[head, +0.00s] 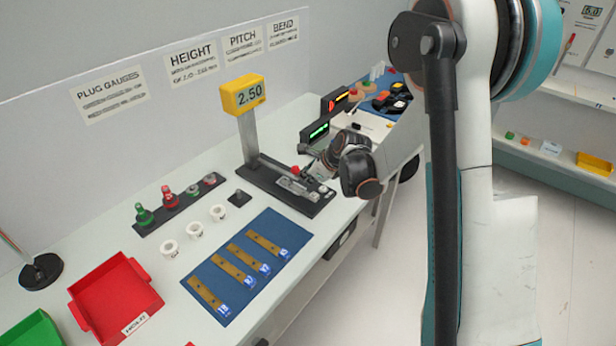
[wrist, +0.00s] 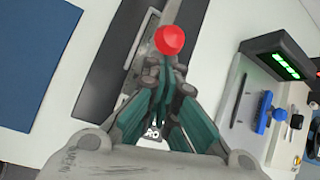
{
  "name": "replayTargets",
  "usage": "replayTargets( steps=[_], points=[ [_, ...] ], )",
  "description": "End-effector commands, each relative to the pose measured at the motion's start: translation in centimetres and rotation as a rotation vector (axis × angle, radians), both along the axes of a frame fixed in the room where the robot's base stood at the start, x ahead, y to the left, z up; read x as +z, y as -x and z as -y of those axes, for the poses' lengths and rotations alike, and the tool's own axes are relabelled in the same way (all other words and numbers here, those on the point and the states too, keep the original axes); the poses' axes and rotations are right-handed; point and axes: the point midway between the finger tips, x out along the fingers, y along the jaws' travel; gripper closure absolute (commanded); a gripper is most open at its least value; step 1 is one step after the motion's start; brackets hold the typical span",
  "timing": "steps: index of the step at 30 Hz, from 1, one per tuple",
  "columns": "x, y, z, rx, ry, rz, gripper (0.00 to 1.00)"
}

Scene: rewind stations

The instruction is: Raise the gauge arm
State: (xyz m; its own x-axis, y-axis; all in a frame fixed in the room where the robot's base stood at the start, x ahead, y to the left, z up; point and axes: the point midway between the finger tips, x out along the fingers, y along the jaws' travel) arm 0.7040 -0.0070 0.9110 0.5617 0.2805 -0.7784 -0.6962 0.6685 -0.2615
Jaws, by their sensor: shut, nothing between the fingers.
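The gauge has a yellow display reading 2.50 (head: 243,95) on a grey column (head: 248,135) above a long black base (head: 262,178). A red knob (head: 295,170) sits low near the middle of the base; it also shows in the wrist view (wrist: 170,39). My gripper (head: 308,173) is above the base, close to the knob. In the wrist view, my gripper (wrist: 167,68) has its teal-sided fingers together and empty, with the tips just below the knob in the picture. I cannot tell whether they touch it. The gauge arm itself is largely hidden by my gripper.
A blue mat (head: 232,284) with tan bars lies in front of the gauge. A black device with a green display (wrist: 288,64) stands right of my gripper in the wrist view. A red tray (head: 92,312), white rings and plug gauges (head: 169,197) are at left.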

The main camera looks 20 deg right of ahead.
Motion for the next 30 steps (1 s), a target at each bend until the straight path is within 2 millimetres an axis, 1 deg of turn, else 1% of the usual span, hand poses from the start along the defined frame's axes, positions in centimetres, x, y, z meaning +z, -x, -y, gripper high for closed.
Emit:
replayTargets(
  steps=[5, 8, 13, 21, 28, 30],
  points=[
    [1.1, -0.1, -0.2, 0.001, 0.024, -0.034, 1.00],
    [2.2, -0.3, -0.3, 0.002, 0.050, -0.068, 1.00],
    [4.9, -1.0, -0.9, 0.004, 0.121, -0.165, 1.00],
    [9.4, -3.1, -2.3, 0.004, 0.273, -0.373, 1.00],
    [12.5, -5.5, -4.1, 0.003, 0.401, -0.550, 1.00],
    [13.4, -6.2, -4.6, 0.001, 0.417, -0.573, 1.00]
  ],
)
